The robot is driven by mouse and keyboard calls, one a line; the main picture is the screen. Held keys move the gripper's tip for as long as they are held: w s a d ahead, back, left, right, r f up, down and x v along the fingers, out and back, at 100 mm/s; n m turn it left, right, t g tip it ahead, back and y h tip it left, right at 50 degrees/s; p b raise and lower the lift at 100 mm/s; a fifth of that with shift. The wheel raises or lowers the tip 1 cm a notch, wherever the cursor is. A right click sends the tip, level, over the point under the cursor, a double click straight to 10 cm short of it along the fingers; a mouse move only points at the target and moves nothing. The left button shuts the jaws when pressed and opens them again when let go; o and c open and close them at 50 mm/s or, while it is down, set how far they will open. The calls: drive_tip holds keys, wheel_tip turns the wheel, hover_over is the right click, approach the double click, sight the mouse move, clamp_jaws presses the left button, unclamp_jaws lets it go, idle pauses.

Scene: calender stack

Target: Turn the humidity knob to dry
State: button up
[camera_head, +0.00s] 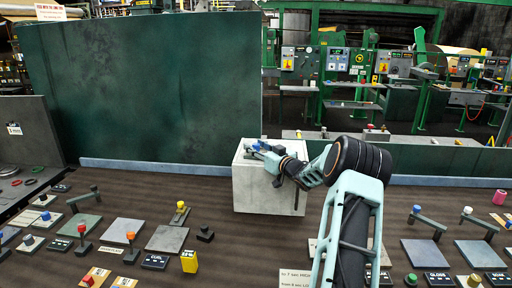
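I cannot tell which control is the humidity knob; no readable label here says humidity or dry. Small knobs and levers stand on the brown table (225,250). They include a yellow-topped one (181,206), an orange-topped one (130,237), a red-topped one (82,228), a blue-topped lever (416,209) and a green knob (411,279). My gripper (258,150) is over the top of a light grey box (262,190) at the table's middle back. Small blue parts show by the fingers. The fingers are too small to read, and contact with the box is unclear.
A tall dark green panel (140,85) stands behind the left half of the table. Black label plates, grey pads and a yellow block (189,261) lie at the left. A pink cylinder (499,197) is at the far right. My arm hides part of the right middle.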

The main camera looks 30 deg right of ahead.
drive_tip(key=shift+c, duration=0.3)
clamp_jaws()
